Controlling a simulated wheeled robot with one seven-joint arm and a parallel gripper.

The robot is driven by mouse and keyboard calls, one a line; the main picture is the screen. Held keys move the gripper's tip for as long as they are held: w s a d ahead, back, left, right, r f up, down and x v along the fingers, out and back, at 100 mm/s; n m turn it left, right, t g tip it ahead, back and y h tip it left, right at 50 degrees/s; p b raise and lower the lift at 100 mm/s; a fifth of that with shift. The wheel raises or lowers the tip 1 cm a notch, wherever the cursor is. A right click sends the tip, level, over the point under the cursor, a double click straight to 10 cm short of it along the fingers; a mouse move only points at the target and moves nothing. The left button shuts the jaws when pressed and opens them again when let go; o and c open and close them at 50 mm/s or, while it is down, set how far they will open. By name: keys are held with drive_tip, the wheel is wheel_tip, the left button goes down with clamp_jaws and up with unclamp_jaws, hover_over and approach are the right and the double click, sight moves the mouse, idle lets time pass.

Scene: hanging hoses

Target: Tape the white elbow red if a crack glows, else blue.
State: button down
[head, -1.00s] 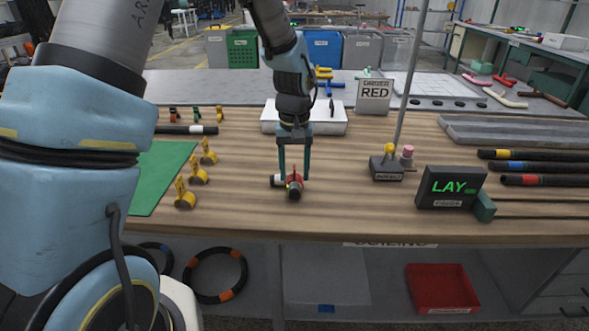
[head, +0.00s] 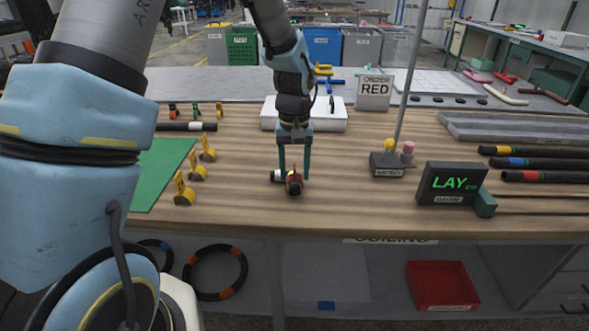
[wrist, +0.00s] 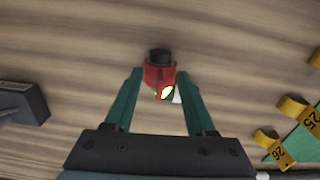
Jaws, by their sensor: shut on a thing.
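My gripper (head: 294,178) points down just above the bench, with a red piece (wrist: 153,76) between its fingertips. It also shows between the fingers in the wrist view (wrist: 159,78). The red piece sits on a short dark fitting with a black end (wrist: 160,54). A white part (head: 279,176) shows at the fitting's left in the head view; I take this fitting for the white elbow. A bright yellow-white spot with a green edge (wrist: 167,92) shows beside the red piece. Whether it is a glowing crack I cannot tell. The fingers hide part of the fitting.
A sign (head: 375,90) reads "ORDER RED". A dark display (head: 450,184) reads "LAY". Yellow clips (head: 185,193) stand left beside a green mat (head: 158,175). A post base (head: 386,166) and dark hoses (head: 540,164) are on the right. The bench front is clear.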

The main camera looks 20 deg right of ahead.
drive_tip(key=shift+f+b, duration=0.3)
drive_tip(key=shift+f, duration=0.25)
idle(0.4)
drive_tip(key=shift+c, duration=0.8)
unclamp_jaws()
wheel_tip(320, 180, up, 10)
drive_tip(key=shift+w+f+b, duration=0.1)
drive_tip(key=shift+b, duration=0.55)
drive_tip(key=shift+a+r, duration=0.1)
drive_tip(key=shift+r, duration=0.45)
drive_tip(key=s+a+f+n+t, duration=0.1)
drive_tip(key=s+a, duration=0.1)
drive_tip(key=a, duration=1.3)
drive_tip(key=s+a+f+n, duration=0.1)
drive_tip(key=s+a+n, duration=0.1)
drive_tip(key=a, duration=1.3)
drive_tip(key=shift+f+t+p, duration=0.35)
drive_tip(key=shift+t, duration=0.05)
